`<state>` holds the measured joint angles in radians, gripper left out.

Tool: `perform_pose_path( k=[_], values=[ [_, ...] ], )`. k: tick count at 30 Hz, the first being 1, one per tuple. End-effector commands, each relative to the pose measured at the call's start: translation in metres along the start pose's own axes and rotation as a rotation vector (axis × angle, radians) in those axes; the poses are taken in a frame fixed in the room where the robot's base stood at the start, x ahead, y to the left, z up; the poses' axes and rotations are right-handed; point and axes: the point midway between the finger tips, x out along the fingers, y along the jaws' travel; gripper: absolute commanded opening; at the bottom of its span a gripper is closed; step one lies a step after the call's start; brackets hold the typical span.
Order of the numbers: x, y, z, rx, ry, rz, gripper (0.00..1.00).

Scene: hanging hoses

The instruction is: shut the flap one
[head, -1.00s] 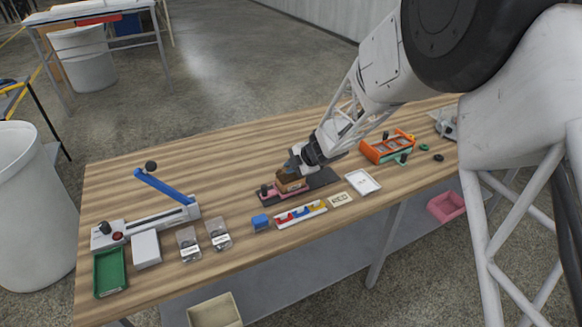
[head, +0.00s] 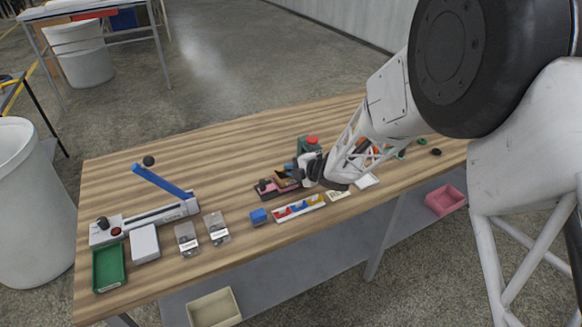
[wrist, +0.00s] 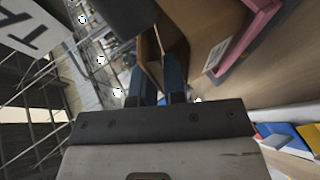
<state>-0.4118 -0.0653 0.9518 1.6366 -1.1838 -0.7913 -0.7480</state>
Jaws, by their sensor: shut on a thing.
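A small brown cardboard box (head: 283,182) sits in a pink fixture on a dark base (head: 264,193) near the middle of the table. My gripper (head: 298,174) is at the box's right side, low and tilted. In the wrist view the blue fingers of my gripper (wrist: 156,78) are close around a thin brown panel (wrist: 153,50) of the box, which seems to be a flap. Part of the box and the fingertips is hidden by my wrist in the head view. The pink fixture shows at upper right in the wrist view (wrist: 245,35).
A green block with a red top (head: 309,143) stands right behind my gripper. In front are a white tray of coloured pieces (head: 299,208) and a blue block (head: 259,216). A blue-handled lever device (head: 160,185) stands at left. The table's back left is clear.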

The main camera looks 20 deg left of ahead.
Motion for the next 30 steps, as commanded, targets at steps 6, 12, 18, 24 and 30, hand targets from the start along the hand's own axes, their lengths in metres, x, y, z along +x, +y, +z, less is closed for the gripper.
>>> perform_pose_path(
  k=[6, 12, 18, 24, 30],
  values=[
    [-0.0003, -0.0028, 0.0000, -0.019, 0.000, 0.048, 0.00],
    [-0.0002, -0.0031, 0.0000, -0.025, 0.000, 0.062, 0.00],
    [-0.0001, -0.0032, -0.0001, -0.026, 0.000, 0.062, 0.00],
    [0.0000, -0.0033, -0.0001, -0.025, 0.000, 0.061, 0.27],
    [0.0000, -0.0040, -0.0002, -0.025, 0.000, 0.061, 0.29]
  ],
)
